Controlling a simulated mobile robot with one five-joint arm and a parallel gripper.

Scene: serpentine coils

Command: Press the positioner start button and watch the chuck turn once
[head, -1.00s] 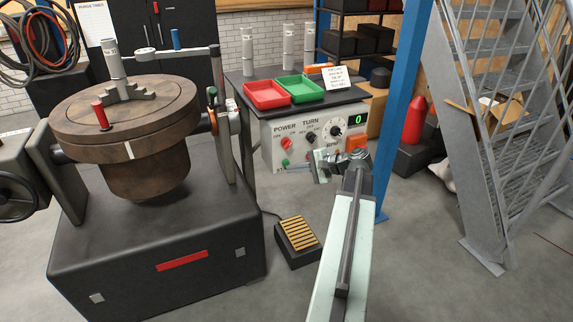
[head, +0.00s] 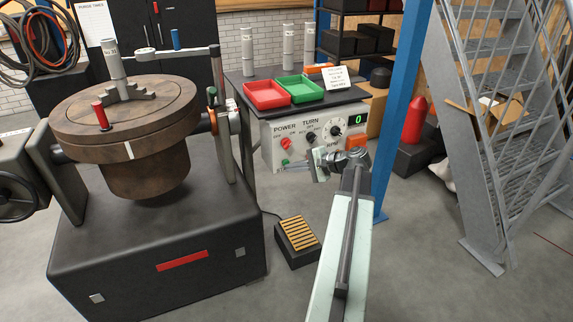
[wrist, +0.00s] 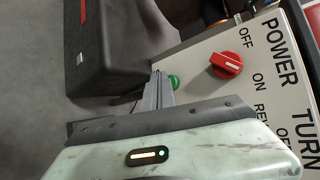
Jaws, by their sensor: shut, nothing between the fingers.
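The control box (head: 268,150) carries a red POWER knob (head: 286,143), a TURN knob (head: 311,137), an RPM dial and a green display reading 0 (head: 356,119). A small green button (head: 285,162) sits low on its left; it also shows in the wrist view (wrist: 174,82). My gripper (wrist: 158,76) is shut and empty, its fingertips right beside the green button in the wrist view. I cannot tell whether they touch it. The brown round chuck (head: 165,110) stands at left, a white mark (head: 129,150) on its front rim.
A foot pedal (head: 298,238) lies on the floor below the box. Red (head: 267,95) and green (head: 294,89) trays sit on the table above. A blue post (head: 402,100) and metal stairs (head: 490,130) stand at right. The floor in front is open.

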